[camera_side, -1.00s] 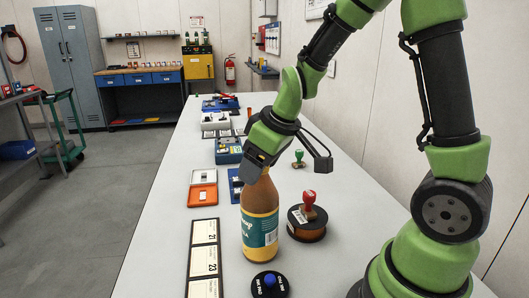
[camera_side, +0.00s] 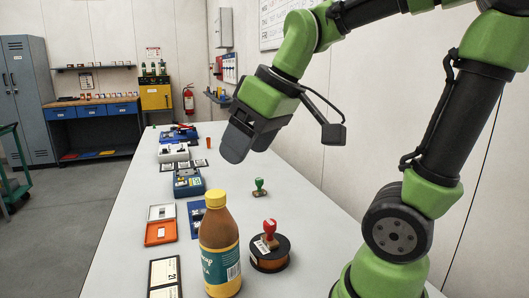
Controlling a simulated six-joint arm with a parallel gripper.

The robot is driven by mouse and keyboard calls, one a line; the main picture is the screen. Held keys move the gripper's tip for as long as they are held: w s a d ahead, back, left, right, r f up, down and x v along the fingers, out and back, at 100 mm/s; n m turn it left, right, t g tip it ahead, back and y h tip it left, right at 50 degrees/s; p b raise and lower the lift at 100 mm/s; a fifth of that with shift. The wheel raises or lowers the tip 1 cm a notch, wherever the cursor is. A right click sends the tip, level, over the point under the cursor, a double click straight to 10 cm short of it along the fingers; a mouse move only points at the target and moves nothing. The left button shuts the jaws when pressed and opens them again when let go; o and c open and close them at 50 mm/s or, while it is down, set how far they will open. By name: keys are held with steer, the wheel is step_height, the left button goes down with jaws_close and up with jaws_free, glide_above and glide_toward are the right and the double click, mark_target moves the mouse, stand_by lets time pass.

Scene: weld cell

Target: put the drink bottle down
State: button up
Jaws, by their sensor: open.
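The drink bottle (camera_side: 220,248) stands upright on the white table (camera_side: 118,235) near the front. It has a yellow cap, a brown and yellow body and a teal label. My gripper (camera_side: 247,146) is open and empty, above the bottle and a little to its right, clear of the cap. Nothing hides the upper part of the bottle; its base is close to the lower picture edge.
A round dark holder (camera_side: 270,254) with a red-handled stamp (camera_side: 269,231) stands just right of the bottle. A green stamp (camera_side: 259,187) is behind it. Left are an orange-and-white box (camera_side: 160,233) and a dark-framed card strip (camera_side: 165,273). Several devices line the table behind.

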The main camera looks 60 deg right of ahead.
steer(key=s+a+m+t+y, duration=0.1)
steer(key=s+a+m, duration=0.2)
steer(key=s, duration=0.4)
steer(key=shift+a+f+m+t, duration=0.3)
steer(key=shift+a+f, duration=0.1)
stand_by(0.6)
